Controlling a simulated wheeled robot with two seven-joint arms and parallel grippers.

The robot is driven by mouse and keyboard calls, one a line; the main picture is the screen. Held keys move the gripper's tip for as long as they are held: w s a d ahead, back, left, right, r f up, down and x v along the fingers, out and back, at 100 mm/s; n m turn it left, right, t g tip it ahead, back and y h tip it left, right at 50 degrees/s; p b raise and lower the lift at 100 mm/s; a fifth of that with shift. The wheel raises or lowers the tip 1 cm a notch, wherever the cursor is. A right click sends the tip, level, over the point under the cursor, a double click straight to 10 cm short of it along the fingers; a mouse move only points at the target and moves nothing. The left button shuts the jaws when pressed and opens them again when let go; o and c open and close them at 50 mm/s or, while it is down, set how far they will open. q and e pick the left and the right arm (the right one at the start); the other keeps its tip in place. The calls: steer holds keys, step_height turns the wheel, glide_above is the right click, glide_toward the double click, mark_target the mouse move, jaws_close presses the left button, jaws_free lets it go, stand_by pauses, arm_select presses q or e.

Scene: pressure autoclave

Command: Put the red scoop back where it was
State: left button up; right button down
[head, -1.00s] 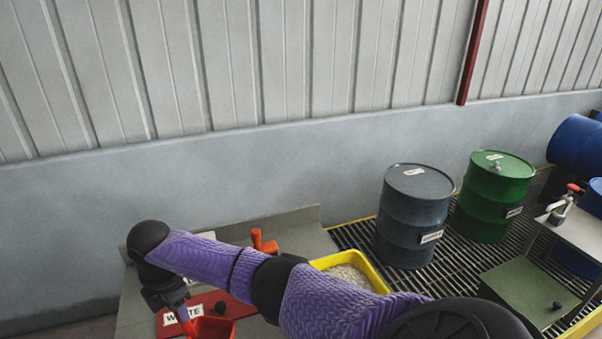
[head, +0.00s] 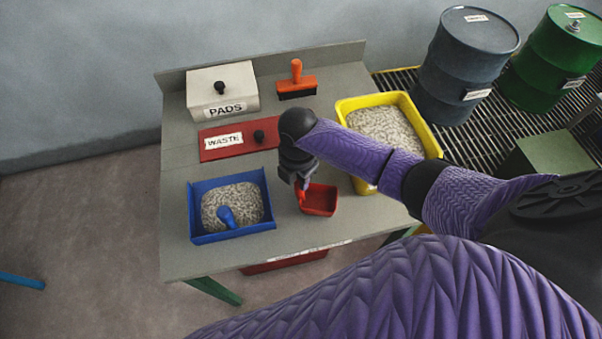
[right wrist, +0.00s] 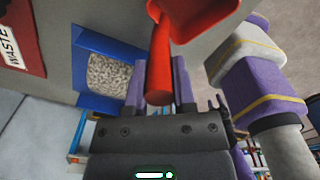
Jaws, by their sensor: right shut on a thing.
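The red scoop (head: 319,201) is over the grey bench (head: 290,245), between a blue tray and a yellow tub, with its open side up. My right gripper (head: 301,184) is shut on its handle. In the right wrist view the red handle (right wrist: 160,68) lies between the two fingers of my right gripper (right wrist: 160,82), and the scoop's bowl (right wrist: 200,15) points away from them. I cannot tell whether the scoop touches the bench top. My left gripper is not in view.
The blue tray (head: 191,206) holds grey granules and a blue-handled tool (head: 227,216). The yellow tub (head: 428,137) holds granules. Behind are a red WASTE lid (head: 208,155), a white PADS box (head: 222,85) and an orange-handled brush (head: 296,82). Drums (head: 465,55) stand at right.

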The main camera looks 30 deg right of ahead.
steer(key=shift+f, duration=0.45)
steer(key=shift+r, duration=0.1)
steer(key=shift+c, duration=2.2)
jaws_free()
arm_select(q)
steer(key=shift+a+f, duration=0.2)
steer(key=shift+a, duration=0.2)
